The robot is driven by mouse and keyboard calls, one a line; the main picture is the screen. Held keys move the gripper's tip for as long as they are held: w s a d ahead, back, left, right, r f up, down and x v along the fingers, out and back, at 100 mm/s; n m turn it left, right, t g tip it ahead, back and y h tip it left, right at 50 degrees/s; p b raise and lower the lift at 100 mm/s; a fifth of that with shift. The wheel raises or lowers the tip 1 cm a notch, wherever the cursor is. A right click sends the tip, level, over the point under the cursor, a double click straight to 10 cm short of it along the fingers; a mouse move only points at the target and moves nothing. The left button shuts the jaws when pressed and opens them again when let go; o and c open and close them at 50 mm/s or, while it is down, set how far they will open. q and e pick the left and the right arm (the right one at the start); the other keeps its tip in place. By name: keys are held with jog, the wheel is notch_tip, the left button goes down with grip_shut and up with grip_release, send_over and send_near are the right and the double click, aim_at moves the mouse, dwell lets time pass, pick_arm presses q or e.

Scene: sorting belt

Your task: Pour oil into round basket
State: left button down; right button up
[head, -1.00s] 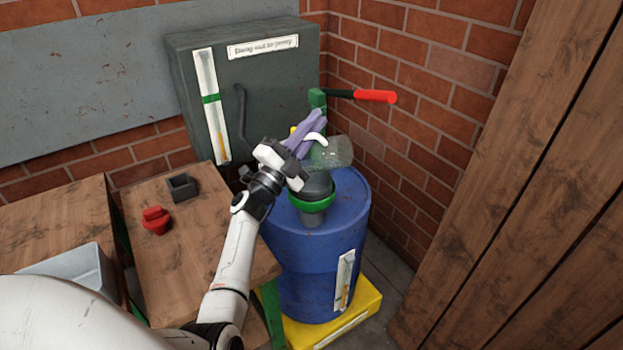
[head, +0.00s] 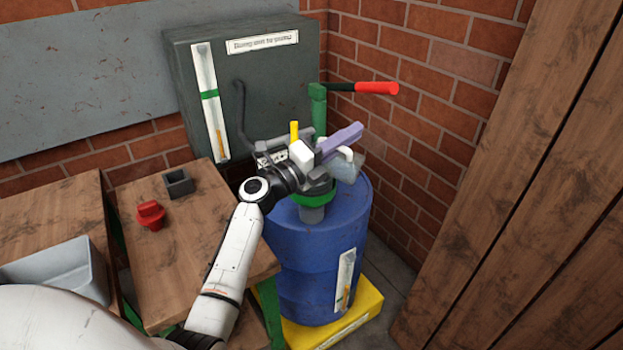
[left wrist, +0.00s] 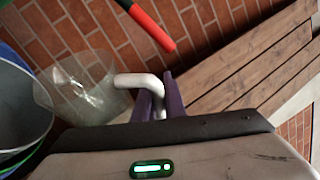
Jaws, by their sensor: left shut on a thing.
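A clear jug (head: 348,169) with a white handle (head: 346,153) is held tilted above the blue barrel's top. It also shows in the left wrist view (left wrist: 82,92). My left gripper (head: 340,142), with purple fingers, is shut on the handle, which lies between the fingers in the left wrist view (left wrist: 158,97). The round basket (head: 312,198), dark grey with a green rim, sits on the barrel below and left of the jug, partly hidden by the gripper. Its grey inside (left wrist: 22,112) shows beside the jug. I cannot make out any oil. My right gripper is not in view.
The blue barrel (head: 312,258) stands on a yellow base (head: 352,322). A green post with a red-handled lever (head: 376,88) rises behind. A grey cabinet (head: 270,70) is at the back. A wooden table (head: 190,255) holds a red part (head: 151,216) and a small dark box (head: 180,183).

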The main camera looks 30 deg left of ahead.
aim_at(364, 160)
pick_arm(q)
jog(key=shift+d+f+m+g+b, duration=0.3)
jog(key=shift+d+f+m, duration=0.2)
jog(key=shift+f+m, duration=0.15)
jog(key=m+p, duration=0.1)
jog(key=p, duration=0.1)
jog(key=d+m+g+p, duration=0.1)
jog(key=p, duration=0.1)
jog(key=d+m+g+p, duration=0.1)
jog(key=p, duration=0.1)
jog(key=shift+w+d+r+m, duration=0.2)
jog(key=shift+w+m, duration=0.05)
jog(key=shift+w, duration=0.05)
jog(key=shift+d+f+m+b, duration=0.15)
jog(key=shift+f+m+b, duration=0.15)
jog(key=shift+m, duration=0.1)
jog(key=w+d+f+m+g+y, duration=0.1)
jog(key=d+f+m+g+y, duration=0.25)
jog(key=d+f+m, duration=0.45)
jog(key=shift+n+y, duration=0.35)
jog(key=shift+n, duration=0.05)
jog(key=r, duration=0.1)
jog(key=a+r, duration=0.1)
jog(key=r, duration=0.1)
jog(key=a+r, duration=0.1)
jog(key=shift+w+a+r, duration=0.15)
jog(key=shift+r, duration=0.05)
